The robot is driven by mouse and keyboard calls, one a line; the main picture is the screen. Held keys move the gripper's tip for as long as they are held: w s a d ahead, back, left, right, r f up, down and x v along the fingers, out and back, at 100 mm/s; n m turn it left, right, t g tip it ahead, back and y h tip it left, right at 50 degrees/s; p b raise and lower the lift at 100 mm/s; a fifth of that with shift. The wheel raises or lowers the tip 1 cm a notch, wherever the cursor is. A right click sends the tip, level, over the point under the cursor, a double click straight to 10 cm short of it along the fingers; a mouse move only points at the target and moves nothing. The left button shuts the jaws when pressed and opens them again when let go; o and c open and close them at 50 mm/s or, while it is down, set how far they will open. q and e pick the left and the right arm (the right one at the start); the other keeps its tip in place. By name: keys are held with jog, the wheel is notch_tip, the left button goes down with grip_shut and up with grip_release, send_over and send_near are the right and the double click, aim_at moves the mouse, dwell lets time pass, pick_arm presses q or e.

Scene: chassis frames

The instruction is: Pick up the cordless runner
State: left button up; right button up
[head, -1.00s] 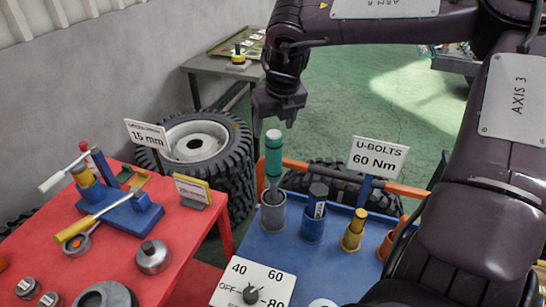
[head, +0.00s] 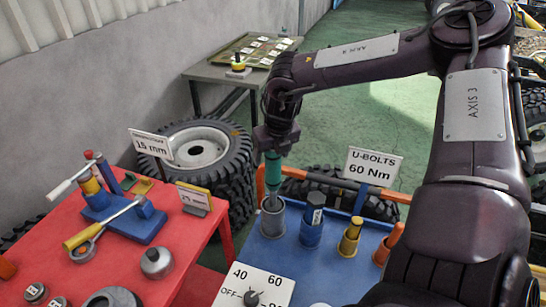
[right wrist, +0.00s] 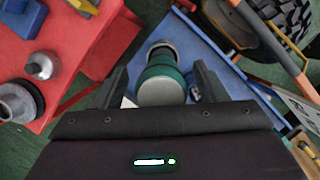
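The cordless runner appears to be the green tool (head: 272,172) standing upright in a grey cup (head: 272,217) on the blue cart top. In the right wrist view, its green body with a pale round end (right wrist: 162,90) lies between my fingers. My right gripper (head: 271,150) is above the cup with its fingers around the tool's upper end. In the right wrist view, the right gripper (right wrist: 161,88) is open, with a gap between the tool and each finger. The tool's top is hidden in the head view. My left gripper is not in view.
Beside the grey cup stand a blue cup (head: 312,230), a yellow holder (head: 350,238) and an orange holder (head: 389,245). A "U-BOLTS 60 Nm" sign (head: 373,166) stands behind them. A red table (head: 185,232) with tools is at left; tyres (head: 197,150) stand behind.

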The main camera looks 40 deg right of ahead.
jog(key=shift+d, duration=0.1)
jog(key=c, duration=0.7)
jog(key=shift+w, duration=0.1)
grip_shut()
jog(key=shift+w+r, duration=0.1)
jog(key=shift+r, duration=0.1)
